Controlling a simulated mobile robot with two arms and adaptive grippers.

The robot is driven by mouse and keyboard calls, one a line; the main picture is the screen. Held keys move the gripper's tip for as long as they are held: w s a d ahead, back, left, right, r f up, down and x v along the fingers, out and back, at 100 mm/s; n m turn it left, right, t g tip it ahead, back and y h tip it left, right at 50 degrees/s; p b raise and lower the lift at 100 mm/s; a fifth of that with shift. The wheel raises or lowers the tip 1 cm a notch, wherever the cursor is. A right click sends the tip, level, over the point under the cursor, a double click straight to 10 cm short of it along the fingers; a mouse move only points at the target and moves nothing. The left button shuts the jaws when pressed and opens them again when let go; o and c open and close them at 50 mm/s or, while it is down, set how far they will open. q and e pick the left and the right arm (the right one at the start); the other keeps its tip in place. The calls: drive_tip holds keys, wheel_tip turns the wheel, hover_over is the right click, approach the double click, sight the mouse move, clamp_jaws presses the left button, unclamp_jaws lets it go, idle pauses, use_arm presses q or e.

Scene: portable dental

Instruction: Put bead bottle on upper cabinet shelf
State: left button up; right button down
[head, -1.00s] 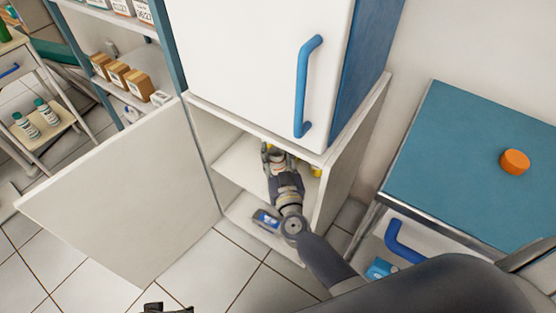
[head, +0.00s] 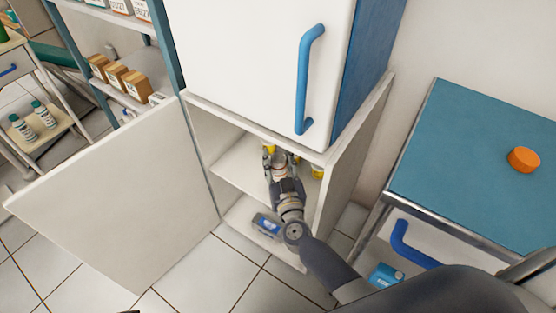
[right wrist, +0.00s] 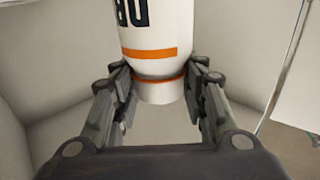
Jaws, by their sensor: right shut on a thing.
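The bead bottle (right wrist: 155,62) is white with orange bands and dark lettering in the right wrist view. My right gripper (right wrist: 158,82) is shut on it, one finger on each side of its narrower end. In the head view my right gripper (head: 280,160) reaches into the open lower cabinet at the level of the upper shelf (head: 238,164). The bottle is mostly hidden there by the gripper. I cannot tell whether the bottle touches the shelf. My left gripper is not clearly in view.
The open cabinet door (head: 115,205) swings out to the left. Yellow items (head: 318,172) stand close by on the shelf, right of the gripper. A blue box (head: 266,223) lies on the cabinet's lower level. A blue-topped cart (head: 465,165) with an orange cap (head: 523,160) stands right.

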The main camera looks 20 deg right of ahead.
drive_tip(key=c, duration=1)
unclamp_jaws()
drive_tip(key=shift+f, duration=0.1)
drive_tip(key=shift+o, duration=0.2)
